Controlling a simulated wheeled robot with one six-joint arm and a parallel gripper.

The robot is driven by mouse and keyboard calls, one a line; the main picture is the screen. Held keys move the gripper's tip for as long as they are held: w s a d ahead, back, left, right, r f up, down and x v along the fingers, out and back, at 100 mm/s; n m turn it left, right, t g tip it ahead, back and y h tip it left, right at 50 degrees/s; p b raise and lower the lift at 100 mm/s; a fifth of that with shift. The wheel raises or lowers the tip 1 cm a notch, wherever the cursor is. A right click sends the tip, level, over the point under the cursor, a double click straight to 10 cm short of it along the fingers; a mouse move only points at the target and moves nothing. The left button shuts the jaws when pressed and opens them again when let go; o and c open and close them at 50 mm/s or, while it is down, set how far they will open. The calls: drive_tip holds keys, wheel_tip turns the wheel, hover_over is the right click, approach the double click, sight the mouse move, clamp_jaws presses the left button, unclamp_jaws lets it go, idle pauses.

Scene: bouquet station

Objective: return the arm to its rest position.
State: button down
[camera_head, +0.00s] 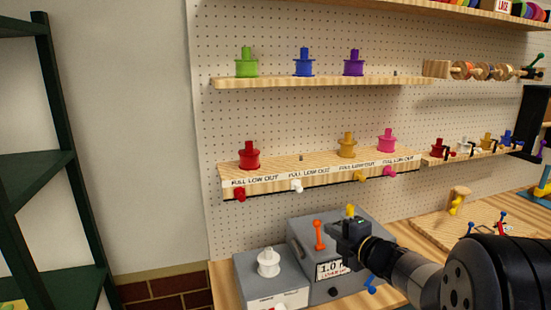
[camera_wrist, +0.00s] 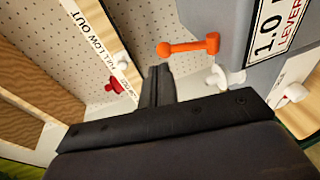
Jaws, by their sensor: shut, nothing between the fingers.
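My gripper (camera_head: 343,230) is shut and empty at the end of my arm, which reaches in from the lower right in the head view. It is in front of the grey box (camera_head: 303,231) with an orange lever (camera_head: 319,236), and hides part of it. In the wrist view my black fingers (camera_wrist: 159,74) are together, with nothing between them. The orange lever (camera_wrist: 188,46) and the grey box (camera_wrist: 222,22) show to their right. Whether my gripper touches the box cannot be told.
A white knobbed spool (camera_head: 268,262) sits on a lower grey box left of my gripper. A labelled wooden shelf (camera_head: 300,172) with red, yellow and pink spools is above. A dark green rack (camera_head: 60,170) stands at the left. The wooden bench (camera_head: 425,232) carries small parts at right.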

drive_tip(key=b, duration=0.1)
drive_tip(key=f+t+b, duration=0.1)
drive_tip(key=b, duration=0.1)
drive_tip(key=shift+s+d+f, duration=0.1)
drive_tip(key=shift+s+f, duration=0.15)
drive_tip(key=shift+s, duration=0.1)
drive_tip(key=shift+s+b, duration=0.1)
drive_tip(key=shift+b, duration=0.35)
drive_tip(key=shift+r, duration=0.15)
